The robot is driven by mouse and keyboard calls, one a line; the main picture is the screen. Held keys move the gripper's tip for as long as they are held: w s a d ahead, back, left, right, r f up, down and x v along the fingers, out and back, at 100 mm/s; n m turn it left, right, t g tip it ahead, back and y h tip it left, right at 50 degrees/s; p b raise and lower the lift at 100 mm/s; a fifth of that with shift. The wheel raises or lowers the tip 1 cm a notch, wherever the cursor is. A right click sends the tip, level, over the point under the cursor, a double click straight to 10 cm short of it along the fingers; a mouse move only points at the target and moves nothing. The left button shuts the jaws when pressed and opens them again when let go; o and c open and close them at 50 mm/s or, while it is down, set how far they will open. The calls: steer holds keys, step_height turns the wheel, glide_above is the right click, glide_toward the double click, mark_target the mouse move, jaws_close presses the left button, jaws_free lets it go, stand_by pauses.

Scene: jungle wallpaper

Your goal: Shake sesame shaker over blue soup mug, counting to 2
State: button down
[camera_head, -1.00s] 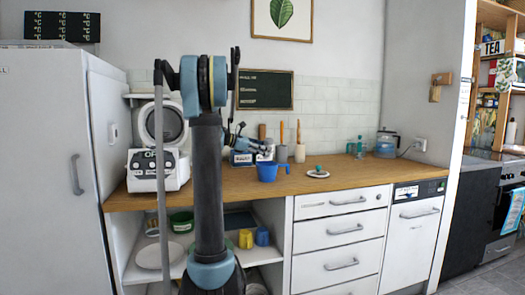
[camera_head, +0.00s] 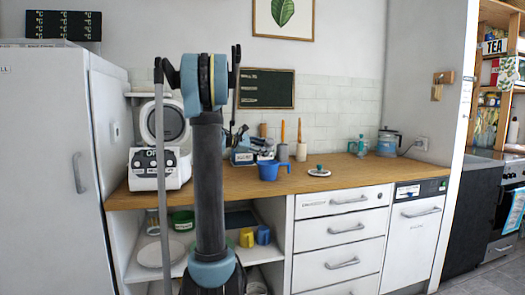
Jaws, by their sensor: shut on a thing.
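The blue soup mug (camera_head: 268,171) stands upright on the wooden counter, its handle to the right. My gripper (camera_head: 262,144) is small in view, above and behind the mug's rim, partly lost among the things at the back. It is shut on a small pale thing, which I take to be the sesame shaker (camera_head: 265,155). The shaker's tilt and its exact place over the mug are too small to tell. The mug's inside is hidden.
A white cooker (camera_head: 158,172) with its lid up is left of my arm. A labelled box (camera_head: 241,157) stands behind the mug. To the right are wooden-handled tools (camera_head: 300,152), a lidded white dish (camera_head: 319,172) and a kettle (camera_head: 388,144). The counter front is clear.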

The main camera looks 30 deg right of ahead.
steer(key=shift+w+d+f+m+t+h, duration=0.1)
steer(key=shift+w+f+m+t+h, duration=0.1)
steer(key=shift+m, duration=0.35)
steer(key=shift+w+d+f+m+t+h, duration=0.1)
steer(key=shift+w+m+t, duration=0.1)
steer(key=shift+m, duration=0.35)
steer(key=shift+w+f+m+t+h, duration=0.2)
steer(key=shift+f+m+t+h, duration=0.1)
steer(key=shift+m, duration=0.7)
steer(key=shift+f+m, duration=0.1)
steer(key=shift+m, duration=0.2)
steer(key=shift+w+f+m+h, duration=0.1)
steer(key=shift+m+h, duration=0.1)
steer(key=shift+m, duration=0.4)
steer(key=shift+w+f+m+h, duration=0.1)
steer(key=shift+m+h, duration=0.1)
steer(key=shift+m, duration=0.4)
steer(key=shift+r+m+h, duration=0.5)
steer(key=shift+r+m, duration=0.1)
steer(key=shift+m, duration=0.7)
